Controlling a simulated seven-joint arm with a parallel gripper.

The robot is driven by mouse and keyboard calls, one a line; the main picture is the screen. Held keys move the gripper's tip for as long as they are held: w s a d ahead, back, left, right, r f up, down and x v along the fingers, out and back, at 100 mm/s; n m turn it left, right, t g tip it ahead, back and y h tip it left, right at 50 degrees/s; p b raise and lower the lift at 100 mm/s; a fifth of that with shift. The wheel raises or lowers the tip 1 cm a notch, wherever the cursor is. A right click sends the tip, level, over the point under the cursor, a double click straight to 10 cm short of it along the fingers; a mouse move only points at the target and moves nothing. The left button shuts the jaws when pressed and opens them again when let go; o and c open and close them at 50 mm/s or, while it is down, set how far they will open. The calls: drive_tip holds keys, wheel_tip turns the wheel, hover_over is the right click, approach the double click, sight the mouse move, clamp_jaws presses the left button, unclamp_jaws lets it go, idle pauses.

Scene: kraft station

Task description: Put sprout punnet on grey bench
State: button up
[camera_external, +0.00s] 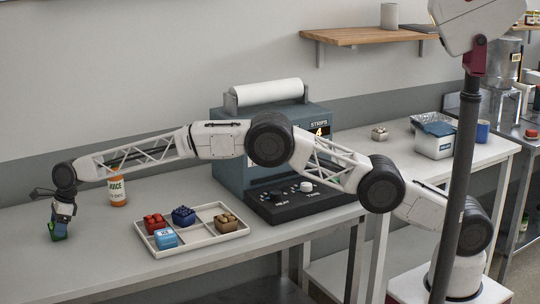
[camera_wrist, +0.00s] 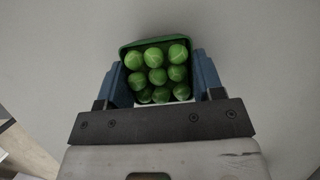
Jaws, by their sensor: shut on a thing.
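The sprout punnet (camera_wrist: 128,47) is a green tub filled with round green sprouts, seen from above in the wrist view. My gripper (camera_wrist: 160,82) is shut on it, with a blue finger against each side. In the external view my gripper (camera_external: 60,222) points down at the far left, with the dark green punnet (camera_external: 57,236) between its fingers. The grey bench (camera_external: 90,268) lies beneath it. The punnet is low over the bench top; I cannot tell whether its base touches it.
A white divided tray (camera_external: 190,248) holds red, dark blue, light blue and brown punnets right of my gripper. A juice bottle (camera_external: 117,190) stands behind, near my forearm. A blue-grey machine (camera_external: 232,170) stands further right. The bench around my gripper is clear.

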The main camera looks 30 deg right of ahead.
drive_tip(key=shift+f, duration=0.15)
drive_tip(key=o, duration=1)
drive_tip(key=v, duration=1.2)
drive_tip(key=shift+w+r, duration=0.1)
drive_tip(key=shift+r, duration=0.15)
idle(0.4)
